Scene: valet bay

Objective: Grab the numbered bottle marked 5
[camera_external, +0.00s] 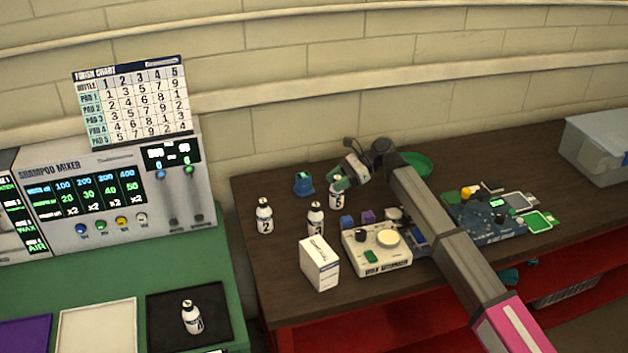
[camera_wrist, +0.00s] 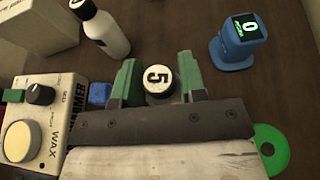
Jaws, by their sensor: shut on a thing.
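The bottle marked 5 (camera_external: 336,193) is small and white with a dark label and stands upright on the dark wooden bench. Its black cap with a white top reading 5 (camera_wrist: 158,79) shows in the wrist view between the two green fingers. My gripper (camera_external: 341,183) is shut on this bottle, one finger on each side of it. The bottle's lower body is hidden in the wrist view. Bottle 2 (camera_external: 264,216) stands to the left, and another white bottle (camera_external: 316,217) stands close by; it also shows in the wrist view (camera_wrist: 104,33).
A blue device with a small display (camera_external: 303,183) stands behind left, showing 0 in the wrist view (camera_wrist: 238,40). A white box (camera_external: 319,263) and a cream wax machine (camera_external: 378,262) stand in front. A green disc (camera_external: 416,164) lies behind my arm. Another bottle (camera_external: 191,317) stands on a black tray.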

